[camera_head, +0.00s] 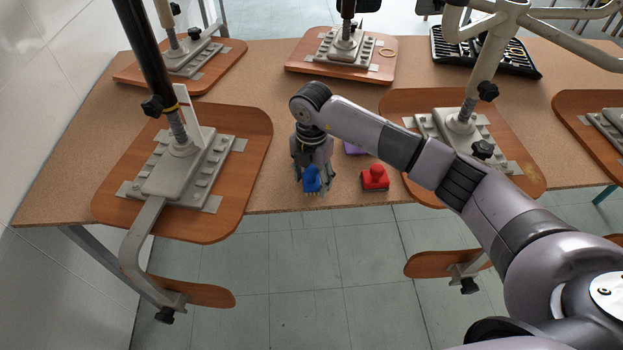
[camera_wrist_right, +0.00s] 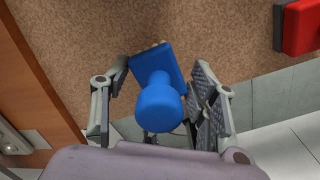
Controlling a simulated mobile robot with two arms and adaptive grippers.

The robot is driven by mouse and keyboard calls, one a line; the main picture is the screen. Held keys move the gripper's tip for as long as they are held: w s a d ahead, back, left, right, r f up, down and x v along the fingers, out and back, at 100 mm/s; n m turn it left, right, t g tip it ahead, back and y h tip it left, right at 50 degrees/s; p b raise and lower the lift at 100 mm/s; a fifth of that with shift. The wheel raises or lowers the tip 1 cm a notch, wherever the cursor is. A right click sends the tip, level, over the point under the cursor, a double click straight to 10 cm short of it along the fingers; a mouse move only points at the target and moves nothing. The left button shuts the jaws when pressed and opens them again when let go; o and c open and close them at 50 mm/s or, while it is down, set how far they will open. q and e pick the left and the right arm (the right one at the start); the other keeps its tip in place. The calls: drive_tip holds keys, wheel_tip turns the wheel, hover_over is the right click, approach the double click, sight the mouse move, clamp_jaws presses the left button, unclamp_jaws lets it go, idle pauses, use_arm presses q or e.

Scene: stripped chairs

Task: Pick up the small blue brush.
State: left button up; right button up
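The small blue brush (camera_head: 311,180) lies on the brown table near its front edge. In the right wrist view the blue brush (camera_wrist_right: 158,95) shows a round knob and a flat rectangular block with pale bristle tips along its far edge. My right gripper (camera_head: 312,172) points down over it. In the wrist view the fingers of my right gripper (camera_wrist_right: 160,98) stand open on either side of the brush. A gap shows on the left; the right pad is close to the knob, and I cannot tell whether it touches. My left gripper is not in view.
A red brush-like block (camera_head: 375,178) lies right of the blue one. A purple object (camera_head: 355,148) is partly hidden behind my arm. Upturned wooden chairs (camera_head: 255,135) stand left and right. A black tray (camera_head: 525,66) is at the back. The table's front edge (camera_head: 290,209) is close.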

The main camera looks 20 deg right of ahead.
drive_tip(key=c, duration=1.1)
drive_tip(key=shift+r, duration=0.25)
drive_tip(key=shift+c, duration=0.5)
wheel_tip(320, 180, up, 20)
drive_tip(key=shift+f+b, duration=0.2)
drive_tip(key=shift+b, duration=0.3)
clamp_jaws()
drive_tip(key=o, duration=0.9)
unclamp_jaws()
drive_tip(key=c, duration=0.6)
